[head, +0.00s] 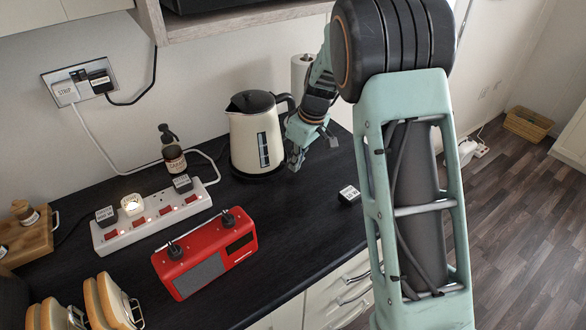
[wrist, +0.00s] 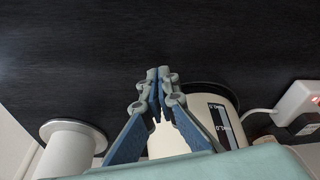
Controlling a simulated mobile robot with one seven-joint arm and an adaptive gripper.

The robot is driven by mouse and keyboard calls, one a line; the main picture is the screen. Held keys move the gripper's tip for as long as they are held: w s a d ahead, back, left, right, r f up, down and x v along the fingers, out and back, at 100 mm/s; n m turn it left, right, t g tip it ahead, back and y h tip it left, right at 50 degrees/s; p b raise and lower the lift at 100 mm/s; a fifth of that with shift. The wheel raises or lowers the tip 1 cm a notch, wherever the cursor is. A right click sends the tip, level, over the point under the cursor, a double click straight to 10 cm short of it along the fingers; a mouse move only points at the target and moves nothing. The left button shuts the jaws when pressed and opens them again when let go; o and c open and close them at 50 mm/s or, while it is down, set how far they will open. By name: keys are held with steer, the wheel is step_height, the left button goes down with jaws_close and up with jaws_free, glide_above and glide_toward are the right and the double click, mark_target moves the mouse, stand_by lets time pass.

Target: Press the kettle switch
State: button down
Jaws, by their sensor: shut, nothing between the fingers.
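The kettle (head: 256,140) is cream with a black lid and handle and stands upright on the dark counter. It also shows in the wrist view, its cream body (wrist: 222,108) partly covered by my fingers and wrist. My gripper (head: 294,166) is just right of the kettle, low beside its base and below the handle (head: 286,103). The fingers are shut with nothing between them; their tips show together in the wrist view (wrist: 158,76). I cannot make out the kettle switch in either view, nor whether the fingers touch the kettle.
A white power strip (head: 155,215) with red switches and plugs lies left of the kettle. A red radio (head: 205,262) is in front. A bottle (head: 172,155) stands behind the strip. A paper roll (head: 299,72) is behind my gripper.

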steer(key=shift+r, duration=0.15)
steer(key=shift+s+d+r+b, duration=0.3)
steer(key=shift+s+d, duration=0.2)
steer(key=shift+d, duration=0.1)
steer(key=shift+s+d+r+b, duration=0.25)
steer(key=shift+s+d, duration=0.2)
steer(key=shift+d, duration=0.15)
steer(key=shift+r, duration=0.3)
steer(key=v, duration=1.1)
steer(key=shift+r, duration=0.1)
